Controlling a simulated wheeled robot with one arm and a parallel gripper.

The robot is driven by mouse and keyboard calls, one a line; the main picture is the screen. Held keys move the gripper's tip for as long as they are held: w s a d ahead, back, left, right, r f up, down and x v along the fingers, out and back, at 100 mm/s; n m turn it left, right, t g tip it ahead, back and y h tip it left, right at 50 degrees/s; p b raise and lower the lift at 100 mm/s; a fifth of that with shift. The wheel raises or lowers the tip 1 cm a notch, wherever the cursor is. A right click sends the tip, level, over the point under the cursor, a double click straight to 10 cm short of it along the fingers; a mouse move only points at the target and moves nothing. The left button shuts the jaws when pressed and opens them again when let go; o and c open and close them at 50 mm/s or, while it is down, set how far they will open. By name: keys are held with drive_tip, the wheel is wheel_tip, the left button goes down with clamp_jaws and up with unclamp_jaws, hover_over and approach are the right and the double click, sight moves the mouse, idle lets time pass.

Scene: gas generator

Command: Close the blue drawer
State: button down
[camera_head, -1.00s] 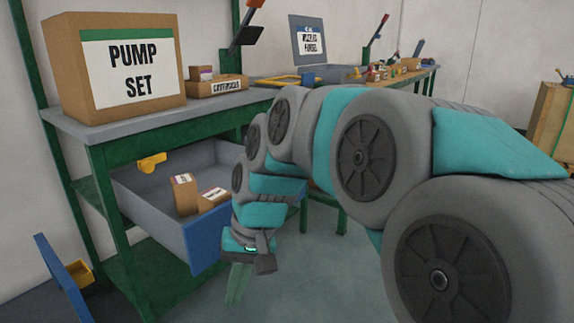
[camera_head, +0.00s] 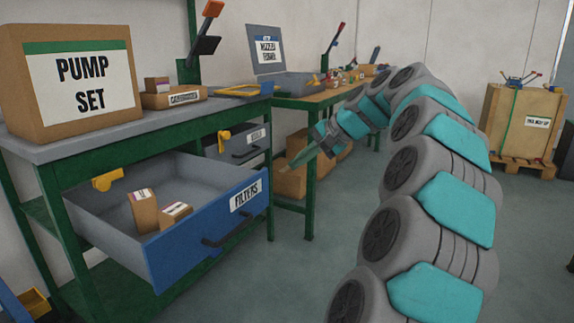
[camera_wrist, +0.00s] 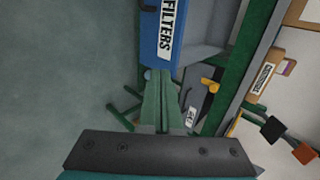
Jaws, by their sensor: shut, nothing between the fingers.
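The blue drawer (camera_head: 208,231), labelled "FILTERS", stands pulled out from under the green workbench. It has a dark bar handle (camera_head: 236,226) on its front and small cardboard boxes (camera_head: 146,210) inside. My gripper (camera_head: 296,161) is off to the right of the drawer, apart from it, with its green fingers shut and empty. In the wrist view the fingers (camera_wrist: 160,100) point toward the drawer's blue front (camera_wrist: 148,40), which shows sideways at the top with its label.
A grey drawer (camera_head: 236,141) sits behind the blue one, under the same bench. A large "PUMP SET" box (camera_head: 72,82) stands on the bench top (camera_head: 110,132). Cardboard boxes (camera_head: 290,180) lie under the far bench. The floor in front is clear; a wooden crate (camera_head: 522,125) stands at the right.

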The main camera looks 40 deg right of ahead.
sight(255, 180)
drive_tip(key=x, duration=0.3)
drive_tip(key=w+r+x, duration=0.1)
drive_tip(key=x, duration=0.3)
drive_tip(key=r+x, duration=0.1)
drive_tip(key=x, duration=0.3)
drive_tip(key=shift+w+a+f, duration=0.15)
drive_tip(key=shift+w+a, duration=0.25)
drive_tip(key=shift+w, duration=0.1)
